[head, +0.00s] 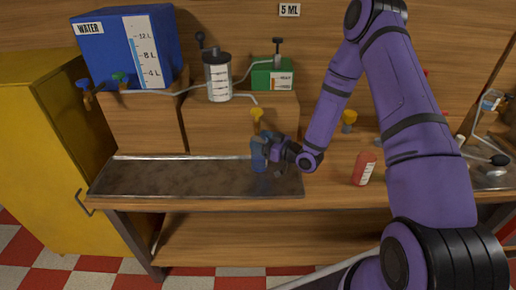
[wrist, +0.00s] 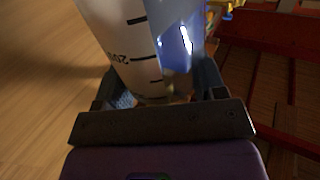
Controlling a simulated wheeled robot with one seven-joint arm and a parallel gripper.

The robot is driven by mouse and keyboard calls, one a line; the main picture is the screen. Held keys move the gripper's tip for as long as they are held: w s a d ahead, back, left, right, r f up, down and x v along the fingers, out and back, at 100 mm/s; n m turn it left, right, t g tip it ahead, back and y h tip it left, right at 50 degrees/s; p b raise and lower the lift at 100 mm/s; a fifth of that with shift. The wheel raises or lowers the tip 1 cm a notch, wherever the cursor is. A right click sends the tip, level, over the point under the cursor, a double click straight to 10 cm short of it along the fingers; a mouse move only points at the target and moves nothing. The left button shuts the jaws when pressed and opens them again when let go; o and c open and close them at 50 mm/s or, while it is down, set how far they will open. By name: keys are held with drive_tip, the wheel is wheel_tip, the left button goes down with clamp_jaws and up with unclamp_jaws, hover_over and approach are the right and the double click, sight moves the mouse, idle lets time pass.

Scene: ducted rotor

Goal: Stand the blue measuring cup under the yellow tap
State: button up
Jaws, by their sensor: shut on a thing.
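The blue measuring cup (head: 259,158) is over the right part of the metal tray (head: 150,178) in the head view and looks upright. I cannot tell whether its base touches the tray. The yellow tap (head: 257,115) is just above the cup in the picture. My gripper (head: 270,150) comes from the right and is shut on the cup, hiding part of it. In the wrist view the cup (wrist: 125,45), with a white scale and black marks, sits between the fingers of my gripper (wrist: 158,90).
A blue water tank (head: 105,45) with a blue tap (head: 82,84) and a green tap (head: 120,78) stands at the left. A white canister (head: 217,80) and a green box (head: 272,75) stand behind. A red bottle (head: 364,168) is right of the tray. The tray's left part is clear.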

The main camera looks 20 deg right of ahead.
sight(259, 163)
drive_tip(key=shift+w+a, duration=0.25)
drive_tip(key=shift+w+a+f, duration=0.1)
drive_tip(key=shift+w+f, duration=0.05)
drive_tip(key=shift+f, duration=0.75)
drive_tip(key=shift+w+a+f, duration=0.1)
drive_tip(key=shift+f, duration=0.85)
drive_tip(key=o, duration=1.3)
drive_tip(key=shift+c, duration=0.2)
